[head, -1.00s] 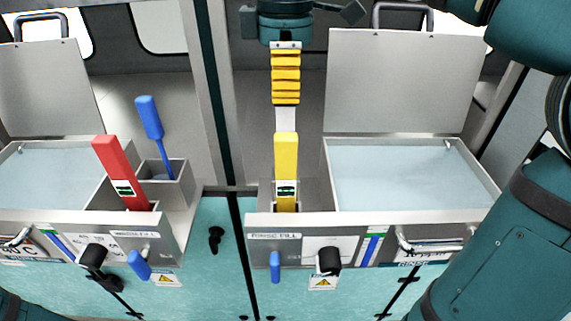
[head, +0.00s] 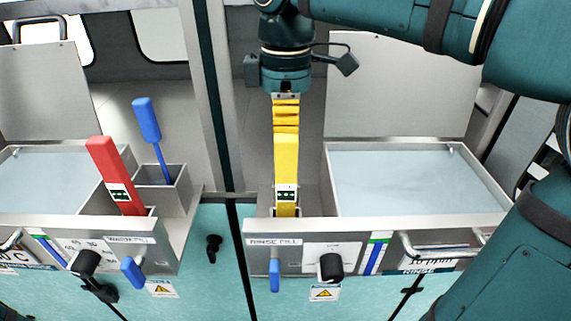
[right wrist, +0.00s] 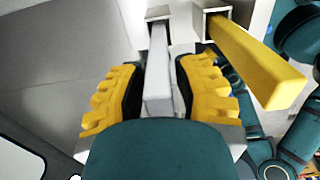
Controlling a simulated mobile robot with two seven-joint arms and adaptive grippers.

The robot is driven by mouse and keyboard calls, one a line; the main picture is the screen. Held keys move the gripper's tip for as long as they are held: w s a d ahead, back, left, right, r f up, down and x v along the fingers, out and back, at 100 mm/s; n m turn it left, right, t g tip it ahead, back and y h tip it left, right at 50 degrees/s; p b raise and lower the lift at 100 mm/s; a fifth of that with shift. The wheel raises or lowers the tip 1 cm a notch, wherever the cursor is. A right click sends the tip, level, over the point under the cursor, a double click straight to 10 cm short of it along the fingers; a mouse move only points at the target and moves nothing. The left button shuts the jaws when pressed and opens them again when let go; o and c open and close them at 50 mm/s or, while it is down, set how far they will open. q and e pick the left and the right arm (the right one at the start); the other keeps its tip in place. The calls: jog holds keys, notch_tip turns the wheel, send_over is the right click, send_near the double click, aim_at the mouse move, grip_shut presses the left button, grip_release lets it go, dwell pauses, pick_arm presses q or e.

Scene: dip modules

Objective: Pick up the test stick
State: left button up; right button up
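A pale grey stick (right wrist: 157,75), which I take for the test stick, stands between my right gripper's yellow fingers in the right wrist view. Its far end sits in a square socket. My right gripper (right wrist: 157,95) is open around it, with a narrow gap at least on the right side. In the head view my right gripper (head: 286,120) points down behind a yellow bar (head: 286,160) with a small label, which hides the stick and the fingertips. The yellow bar also shows in the right wrist view (right wrist: 255,65), in its own socket right of the grey stick. My left gripper is out of view.
A basin of pale liquid (head: 415,182) with a raised lid lies right of the yellow bar. At left are a red bar (head: 113,172) and a blue stick (head: 147,120) in a small box (head: 180,190). Knobs and blue levers line the front panels.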

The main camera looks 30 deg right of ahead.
grip_shut()
jog(key=shift+r, duration=0.1)
